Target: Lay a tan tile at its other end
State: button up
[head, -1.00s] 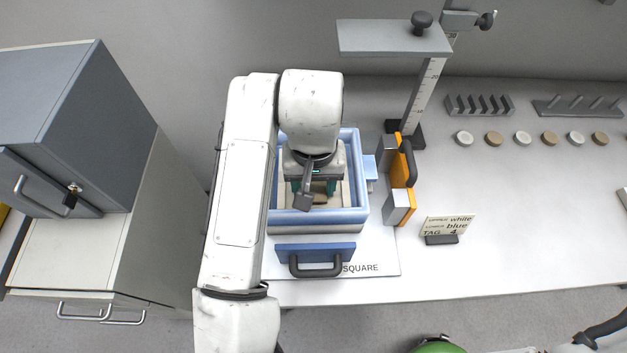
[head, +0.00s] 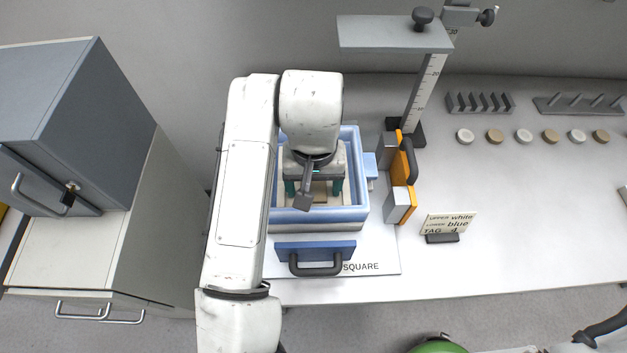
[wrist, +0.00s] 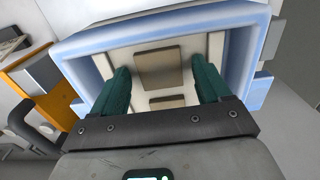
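The blue-rimmed box (head: 350,215) stands on the bench with my gripper (head: 314,190) reaching down into it. In the wrist view my gripper (wrist: 160,72) is open, its two green fingers apart. A tan tile (wrist: 160,68) lies on the pale floor of the box between the fingertips, with a gap to each finger. A second tan tile (wrist: 168,102) shows nearer the gripper body, partly hidden by it. My arm and wrist hide part of the box interior in the head view.
An orange bracket with a black handle (head: 409,160) stands right of the box, near a height gauge (head: 425,95). A card (head: 448,224) reads upper white, lower blue, tag 4. Several white and tan discs (head: 494,136) lie in a row.

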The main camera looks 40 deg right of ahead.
jog(key=shift+o, duration=0.3)
jog(key=shift+r, duration=0.15)
notch_tip(320, 180, up, 10)
jog(key=shift+r, duration=0.25)
dwell(0.4)
